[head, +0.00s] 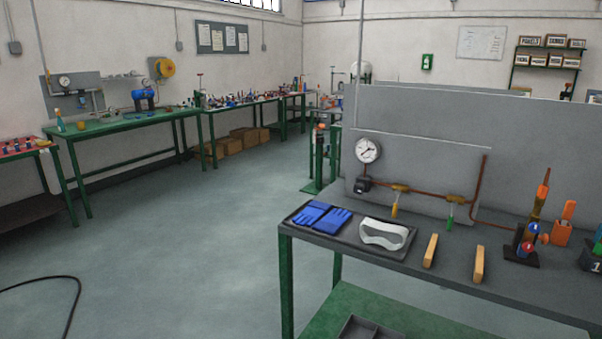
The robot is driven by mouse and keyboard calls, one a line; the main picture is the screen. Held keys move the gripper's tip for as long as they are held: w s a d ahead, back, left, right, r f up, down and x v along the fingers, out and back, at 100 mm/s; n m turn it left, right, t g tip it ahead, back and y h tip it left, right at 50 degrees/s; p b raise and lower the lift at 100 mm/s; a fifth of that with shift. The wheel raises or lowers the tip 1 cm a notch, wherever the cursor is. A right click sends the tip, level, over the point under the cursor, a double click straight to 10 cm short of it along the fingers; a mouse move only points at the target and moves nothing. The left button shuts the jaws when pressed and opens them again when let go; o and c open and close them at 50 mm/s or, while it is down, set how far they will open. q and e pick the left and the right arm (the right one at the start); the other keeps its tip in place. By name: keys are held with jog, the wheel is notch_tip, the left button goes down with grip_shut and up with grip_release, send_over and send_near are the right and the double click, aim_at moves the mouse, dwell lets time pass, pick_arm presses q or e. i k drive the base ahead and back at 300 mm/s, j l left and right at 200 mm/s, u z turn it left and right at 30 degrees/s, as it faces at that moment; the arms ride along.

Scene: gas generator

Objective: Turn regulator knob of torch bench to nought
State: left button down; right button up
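The torch bench (460,257) stands at the right, with a dark top and green legs. On its upright grey panel (430,168) is a round white gauge (368,150). A small black knob (362,185) sits just below the gauge, which looks like the regulator knob; its setting is too small to read. A copper pipe runs right from it, with a yellow-handled valve (396,203) and a green-handled valve (449,216). A torch (530,225) stands on the right part of the bench. Neither of my grippers is in view.
Blue gloves (321,215) and white goggles (386,234) lie in a tray at the bench's left end, beside two wooden blocks (431,250). Green benches (130,122) line the back wall. The floor (190,240) at left is open, with a black hose (75,300).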

aim_at(359, 189)
jog(key=z, duration=1.3)
jog(key=i+j, duration=0.25)
jog(key=j+z, duration=0.05)
